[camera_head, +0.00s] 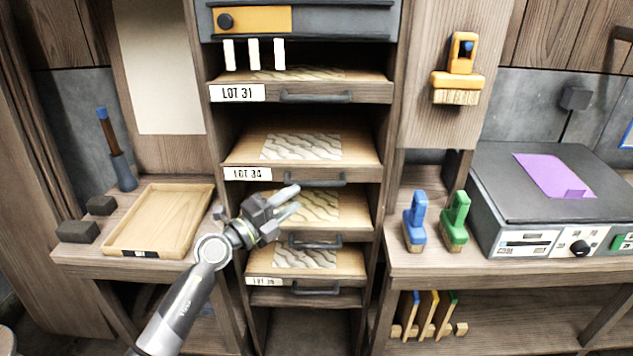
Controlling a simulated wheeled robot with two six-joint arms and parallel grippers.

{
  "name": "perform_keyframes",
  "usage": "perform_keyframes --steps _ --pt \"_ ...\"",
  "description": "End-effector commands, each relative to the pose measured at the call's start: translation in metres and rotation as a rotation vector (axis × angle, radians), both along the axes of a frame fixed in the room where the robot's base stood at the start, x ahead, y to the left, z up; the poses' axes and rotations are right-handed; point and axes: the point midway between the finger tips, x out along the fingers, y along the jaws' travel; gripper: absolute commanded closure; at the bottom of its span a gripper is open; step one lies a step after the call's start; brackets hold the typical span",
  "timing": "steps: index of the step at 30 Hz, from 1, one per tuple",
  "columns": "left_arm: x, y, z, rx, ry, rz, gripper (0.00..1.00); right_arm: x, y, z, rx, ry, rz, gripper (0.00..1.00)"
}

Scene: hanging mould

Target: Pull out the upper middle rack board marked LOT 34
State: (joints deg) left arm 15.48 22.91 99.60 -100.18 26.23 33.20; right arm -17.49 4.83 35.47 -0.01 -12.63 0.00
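The LOT 34 board (235,157) is a wooden shelf board in the middle rack, below the LOT 31 board (222,80). A pale patterned sheet (300,147) lies on it. Its white label (248,174) is on the left of its front edge, and a dark bar handle (330,180) is on the right. My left gripper (295,198) is open and empty, just below and in front of the handle's left end. One finger overlaps that end in the picture; I cannot tell whether they touch. The gripper hides part of the board below. My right gripper is not in view.
More boards with handles lie below, including a lower one (345,265). A wooden tray (112,242) is on the left bench. Blue (416,222) and green (455,220) brushes stand on the right bench beside a grey device (550,180). Space in front of the rack looks free.

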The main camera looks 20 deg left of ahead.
Motion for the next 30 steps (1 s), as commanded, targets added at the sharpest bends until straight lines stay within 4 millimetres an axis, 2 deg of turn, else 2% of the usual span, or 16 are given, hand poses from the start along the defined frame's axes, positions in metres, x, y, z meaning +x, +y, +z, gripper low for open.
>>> perform_keyframes --steps 1,6,12,18,25,30 --pt "0.011 -0.006 0.003 -0.004 -0.003 0.000 0.64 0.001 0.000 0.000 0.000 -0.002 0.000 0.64" --pt "0.040 -0.023 0.006 -0.003 -0.002 0.000 0.64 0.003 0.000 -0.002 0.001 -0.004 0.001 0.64" --pt "0.063 -0.035 0.009 -0.002 0.000 0.001 0.64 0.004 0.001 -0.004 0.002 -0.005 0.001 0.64" --pt "0.071 -0.040 0.010 0.001 -0.001 0.001 0.64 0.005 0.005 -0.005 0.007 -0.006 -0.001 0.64" --pt "0.071 -0.040 0.010 0.001 -0.001 0.002 0.64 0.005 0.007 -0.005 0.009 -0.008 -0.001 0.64" --pt "0.071 -0.040 0.010 0.000 0.000 0.002 0.85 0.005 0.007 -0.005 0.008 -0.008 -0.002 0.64"
